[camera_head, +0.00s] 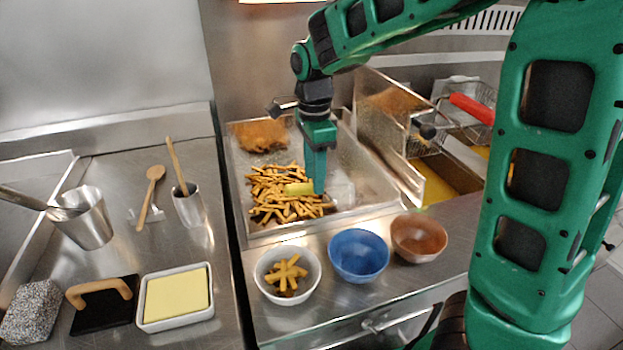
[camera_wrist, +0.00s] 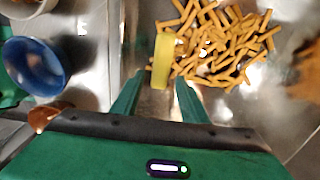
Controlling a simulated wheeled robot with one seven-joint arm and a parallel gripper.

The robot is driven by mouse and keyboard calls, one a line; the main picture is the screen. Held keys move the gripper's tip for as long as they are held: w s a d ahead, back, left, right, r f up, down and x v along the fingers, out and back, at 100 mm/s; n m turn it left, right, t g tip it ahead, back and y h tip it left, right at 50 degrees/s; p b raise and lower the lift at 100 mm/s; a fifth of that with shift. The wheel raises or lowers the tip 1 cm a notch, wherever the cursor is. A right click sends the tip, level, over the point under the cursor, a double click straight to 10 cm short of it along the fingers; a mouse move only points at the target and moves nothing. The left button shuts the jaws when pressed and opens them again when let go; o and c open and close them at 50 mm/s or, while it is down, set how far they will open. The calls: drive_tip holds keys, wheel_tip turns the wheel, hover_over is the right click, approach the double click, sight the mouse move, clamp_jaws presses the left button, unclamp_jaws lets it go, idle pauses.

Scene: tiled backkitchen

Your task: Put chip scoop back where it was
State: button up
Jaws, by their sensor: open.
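The chip scoop shows as a yellow handle (camera_head: 298,189) lying against the fries in the metal tray. A shiny metal part to its right may be the scoop's pan, but I cannot tell its outline. My gripper (camera_head: 319,188) points down into the tray at the right end of the handle. In the wrist view my gripper (camera_wrist: 160,82) is open, and the yellow handle (camera_wrist: 163,62) reaches between its two fingertips. The fingers stand apart on either side of it. I cannot tell whether either finger touches it.
The metal tray (camera_head: 237,207) holds fries (camera_head: 270,190) and a fried piece (camera_head: 261,135). In front stand a white bowl (camera_head: 312,271) with fries, a blue bowl (camera_head: 358,255) and a brown bowl (camera_head: 419,238). A fryer basket with a red handle (camera_head: 471,108) is at the right.

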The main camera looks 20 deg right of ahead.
wheel_tip(320, 180, up, 11)
drive_tip(key=shift+f, duration=0.2)
drive_tip(key=shift+s, duration=0.1)
idle(0.5)
